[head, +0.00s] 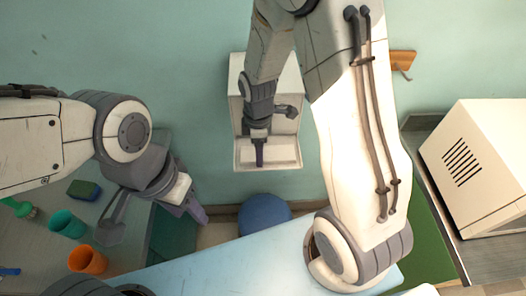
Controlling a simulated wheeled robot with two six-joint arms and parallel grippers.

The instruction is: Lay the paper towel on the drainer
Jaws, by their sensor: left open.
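A white box-shaped dispenser (237,80) hangs on the wall at the upper middle, with a pale open tray (285,155) at its bottom. My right gripper (259,157) points down in front of this tray. Its fingers show edge-on, so I cannot tell whether they are open or touch anything. My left gripper (196,210) is open and empty, angled down to the right beside the left counter. I cannot make out a paper towel; any white sheet in the tray blends in. No drainer can be clearly identified.
The grey counter (40,225) at left holds a dark sponge (84,190), a teal cup (67,224), an orange cup (87,261) and a green brush (20,208). A pale blue tabletop (220,268) lies in front, a blue round stool (264,214) behind it. A white vented box (475,165) stands right.

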